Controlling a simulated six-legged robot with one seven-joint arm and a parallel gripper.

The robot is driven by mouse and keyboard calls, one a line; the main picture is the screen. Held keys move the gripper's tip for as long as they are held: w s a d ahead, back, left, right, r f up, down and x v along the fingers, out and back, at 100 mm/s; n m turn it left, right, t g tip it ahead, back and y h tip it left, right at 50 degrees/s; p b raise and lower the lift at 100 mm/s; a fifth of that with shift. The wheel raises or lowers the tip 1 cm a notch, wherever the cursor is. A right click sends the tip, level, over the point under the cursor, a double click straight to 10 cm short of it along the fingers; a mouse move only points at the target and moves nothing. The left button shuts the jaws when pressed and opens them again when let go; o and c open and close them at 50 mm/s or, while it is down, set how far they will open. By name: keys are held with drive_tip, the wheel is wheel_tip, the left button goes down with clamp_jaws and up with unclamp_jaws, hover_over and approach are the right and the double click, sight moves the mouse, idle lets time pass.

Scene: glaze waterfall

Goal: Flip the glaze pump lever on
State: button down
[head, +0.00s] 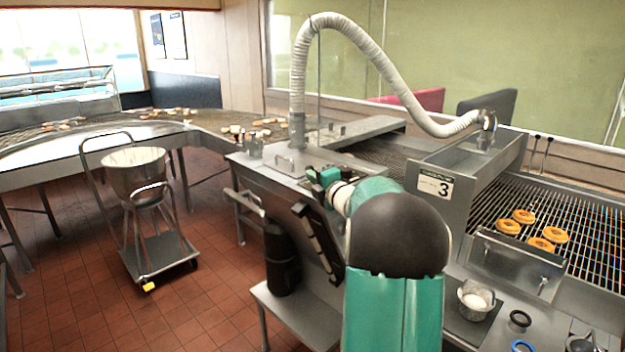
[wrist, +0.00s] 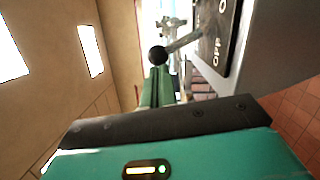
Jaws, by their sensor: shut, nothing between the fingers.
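The pump lever shows in the wrist view as a metal rod (wrist: 187,41) ending in a black ball knob (wrist: 158,55). It sticks out from a dark plate (wrist: 228,38) marked "OFF", with part of another word beyond it. I cannot tell which setting it is at. My gripper (wrist: 158,72) is shut and empty, its green fingers right by the knob; I cannot tell whether they touch it. In the head view my gripper (head: 312,174) is beside the grey machine top (head: 270,165), and I cannot make out the lever there.
A ribbed white hose (head: 350,35) arches over the machine to the glaze box marked 3 (head: 436,187). Several doughnuts (head: 523,216) lie on the wire conveyor at right. A cart with a metal bucket (head: 135,172) stands on the tiled floor at left.

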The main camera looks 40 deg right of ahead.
drive_tip(key=shift+d+r+m, duration=0.2)
drive_tip(key=shift+m, duration=0.2)
drive_tip(key=shift+d+r+m, duration=0.2)
drive_tip(key=shift+d+m, duration=0.05)
drive_tip(key=shift+m, duration=0.15)
drive_tip(key=d+m, duration=0.1)
drive_tip(key=d+m+g, duration=0.1)
drive_tip(key=m, duration=0.1)
drive_tip(key=shift+r, duration=0.4)
drive_tip(key=shift+w+d+r, duration=0.1)
drive_tip(key=shift+d, duration=0.5)
